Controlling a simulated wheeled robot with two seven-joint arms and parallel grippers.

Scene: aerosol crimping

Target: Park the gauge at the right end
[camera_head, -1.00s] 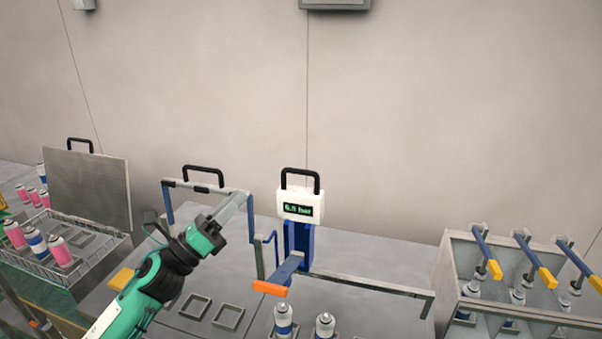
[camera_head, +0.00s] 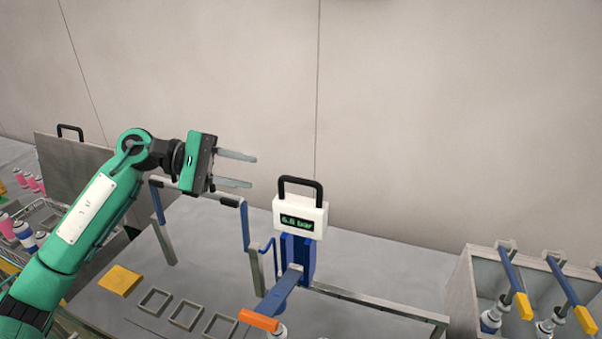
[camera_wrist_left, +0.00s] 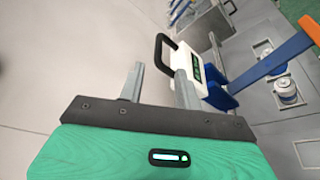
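The gauge (camera_head: 301,217) is a white box with a black handle and a display reading about 6.5 bar. It sits on a blue post carriage on a grey rail (camera_head: 375,299), near the rail's left part. A blue lever with an orange end (camera_head: 259,320) sticks out at its front. My left gripper (camera_head: 253,171) is open and empty, up and left of the gauge, fingers pointing right. In the left wrist view the gauge (camera_wrist_left: 188,76) shows just beyond the open fingers (camera_wrist_left: 160,84), apparently apart from them. My right gripper is not in view.
At right, a crate (camera_head: 462,290) holds cans under blue levers with yellow ends. Empty square holders (camera_head: 186,314) and a yellow block (camera_head: 119,280) lie on the table.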

